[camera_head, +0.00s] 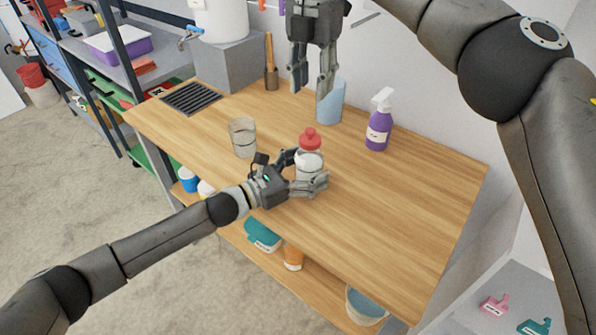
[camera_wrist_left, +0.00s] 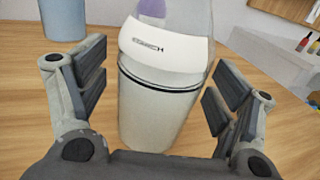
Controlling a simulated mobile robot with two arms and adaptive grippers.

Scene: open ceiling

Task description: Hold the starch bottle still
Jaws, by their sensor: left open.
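The starch bottle (camera_head: 310,162) is clear and white with a red cap, upright on the wooden table. In the left wrist view the bottle (camera_wrist_left: 160,110) stands between the two fingers, and its white label shows part of its lettering. My left gripper (camera_head: 307,172) reaches around the bottle low down from the left. Its fingers (camera_wrist_left: 158,88) are open, with a visible gap on both sides of the bottle. My right gripper (camera_head: 311,92) hangs fingers down above the back of the table, apart from the bottle. Its fingers are spread and nothing is between them.
A clear beaker (camera_head: 242,138) stands left of the bottle. A light blue pitcher (camera_head: 331,104) and a purple spray bottle (camera_head: 378,132) stand behind it. A drain grate (camera_head: 191,98) is at the far left. The right and front of the table (camera_head: 400,220) are clear.

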